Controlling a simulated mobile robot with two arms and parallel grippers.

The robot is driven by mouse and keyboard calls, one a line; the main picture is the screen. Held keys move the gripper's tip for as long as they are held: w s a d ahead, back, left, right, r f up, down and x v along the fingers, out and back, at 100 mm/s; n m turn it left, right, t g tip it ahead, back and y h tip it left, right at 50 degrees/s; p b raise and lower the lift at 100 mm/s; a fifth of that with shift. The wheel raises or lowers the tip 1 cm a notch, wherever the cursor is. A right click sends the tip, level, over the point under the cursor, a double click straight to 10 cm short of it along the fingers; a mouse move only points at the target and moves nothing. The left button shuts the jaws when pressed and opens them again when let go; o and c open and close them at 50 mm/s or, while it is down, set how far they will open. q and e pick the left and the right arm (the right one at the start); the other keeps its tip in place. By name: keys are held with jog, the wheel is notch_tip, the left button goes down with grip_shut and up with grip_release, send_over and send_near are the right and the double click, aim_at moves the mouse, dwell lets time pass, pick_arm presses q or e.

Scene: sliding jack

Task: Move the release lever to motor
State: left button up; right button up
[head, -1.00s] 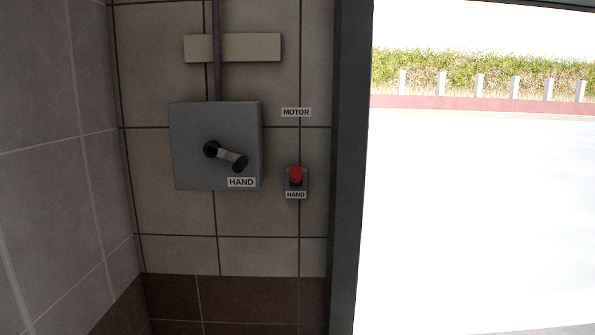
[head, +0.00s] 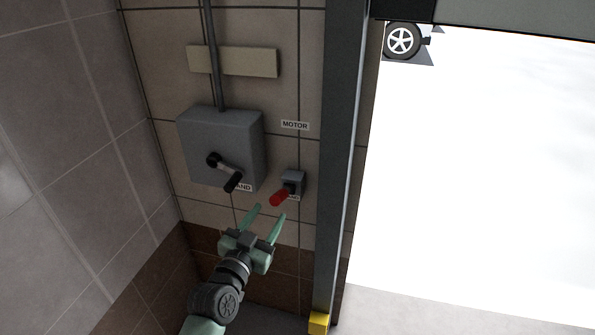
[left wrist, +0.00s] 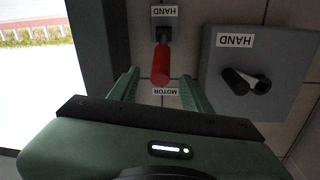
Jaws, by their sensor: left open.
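The release lever (head: 279,197) is a red handle on a small grey box (head: 293,180) on the tiled wall. A MOTOR label (head: 295,126) is above the box and a HAND label is at its lower end, partly covered by the lever. My left gripper (head: 269,211) is open just below the lever in the head view. In the left wrist view, with labels upside down, the red lever (left wrist: 160,64) appears between the two open fingers; I see no contact. My right gripper is not in view.
A larger grey box (head: 220,140) with a black crank handle (head: 232,181) and its own HAND label is left of the lever. A dark door post (head: 342,160) stands to the right, beside a bright opening. A side wall (head: 80,150) is at left.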

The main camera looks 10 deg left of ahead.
aim_at(279, 198)
pick_arm(q)
jog(key=w, duration=0.8)
jog(key=shift+d+f, duration=0.1)
jog(key=shift+d, duration=0.25)
jog(key=shift+s, duration=0.1)
grip_shut()
dwell(0.9)
